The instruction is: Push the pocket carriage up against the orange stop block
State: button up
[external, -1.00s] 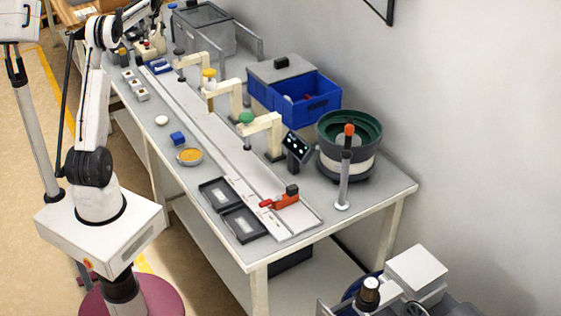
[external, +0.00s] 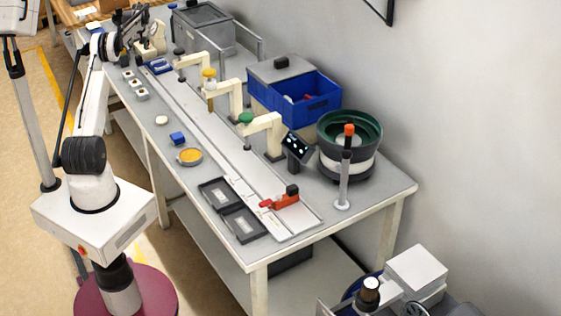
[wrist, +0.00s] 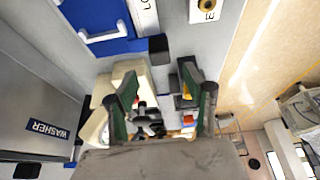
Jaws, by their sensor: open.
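A blue piece with a white handle (external: 158,66), which appears to be the pocket carriage, sits at the far end of the long track. It also shows at the top left of the wrist view (wrist: 98,18), partly cut off. The orange stop block (external: 286,202) appears to be the orange-red piece with a black top at the near end of the track, far from the blue piece. My gripper (external: 143,44) is above the far end of the table, close to the blue piece. In the wrist view my gripper (wrist: 160,92) is open, its fingers apart.
Cream arms with coloured caps (external: 233,97) overhang the track. A blue bin (external: 320,106) and a green bowl feeder (external: 350,130) stand on its right. Dark trays (external: 241,226), a blue block (external: 177,138) and a yellow dish (external: 189,156) lie on its left.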

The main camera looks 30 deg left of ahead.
aim_at(138, 57)
jog(key=x, duration=0.8)
grip_shut()
